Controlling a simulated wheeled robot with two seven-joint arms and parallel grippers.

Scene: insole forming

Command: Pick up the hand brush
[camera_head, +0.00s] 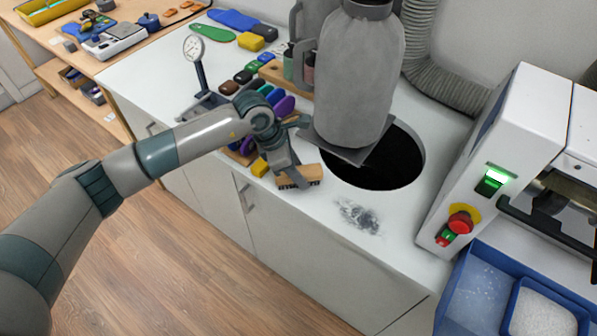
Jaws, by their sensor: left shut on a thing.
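The hand brush (310,173) has a light wooden back and dark bristles. It is on or just above the white counter near its front edge, left of the round black opening. I cannot tell whether the bristles touch the surface. My left gripper (290,178) comes down from above and is shut on the brush, hiding part of its left half. My right gripper is not in view.
A grey dust canister (360,75) stands over the black opening (395,160). A grey dust patch (358,216) lies on the counter (300,225). A yellow block (260,167) is just left of the brush. A machine (500,150) stands at right.

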